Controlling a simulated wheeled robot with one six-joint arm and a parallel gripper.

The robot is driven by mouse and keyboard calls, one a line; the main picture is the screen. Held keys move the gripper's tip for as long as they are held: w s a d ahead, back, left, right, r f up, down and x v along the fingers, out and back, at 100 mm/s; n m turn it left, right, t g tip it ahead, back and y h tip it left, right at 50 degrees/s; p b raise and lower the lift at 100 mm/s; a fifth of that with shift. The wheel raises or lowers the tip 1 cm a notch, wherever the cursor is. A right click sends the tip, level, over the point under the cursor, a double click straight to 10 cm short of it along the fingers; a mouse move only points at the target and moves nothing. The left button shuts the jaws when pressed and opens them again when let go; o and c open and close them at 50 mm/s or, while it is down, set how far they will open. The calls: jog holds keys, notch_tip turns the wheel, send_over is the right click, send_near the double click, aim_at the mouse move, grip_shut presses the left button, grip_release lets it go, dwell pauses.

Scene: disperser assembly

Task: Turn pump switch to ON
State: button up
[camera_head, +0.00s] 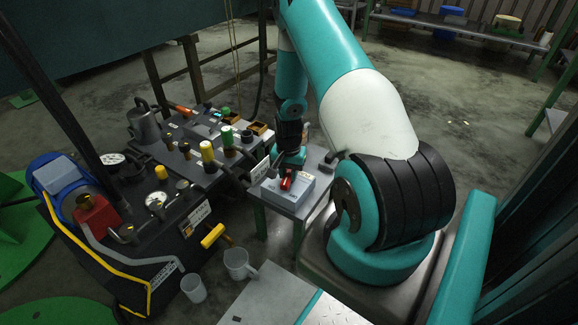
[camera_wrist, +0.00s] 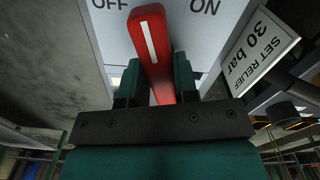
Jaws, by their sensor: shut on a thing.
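The pump switch is a red lever handle (camera_wrist: 152,45) with a white stripe, on a light grey box. In the wrist view it stands between the printed words OFF, on the left, and ON, on the right, and leans slightly toward the OFF side. My gripper (camera_wrist: 157,78) has its two dark fingers on either side of the red handle and is shut on it. In the head view the red handle (camera_head: 287,180) shows on top of the grey switch box (camera_head: 290,195), which sits on a small table.
A "SET RELIEF 30 bar" sign (camera_wrist: 262,50) stands close on the right in the wrist view. A dark console (camera_head: 165,215) with knobs, gauges and yellow valves fills the left of the head view.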

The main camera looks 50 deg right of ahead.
aim_at(288, 173)
jog(key=shift+r+m+p, duration=0.1)
jog(key=shift+m+p, duration=0.8)
jog(key=shift+m, duration=1)
jog(key=o, duration=0.9)
notch_tip(288, 173, up, 17)
jog(key=p, duration=0.5)
jog(key=shift+r, duration=0.15)
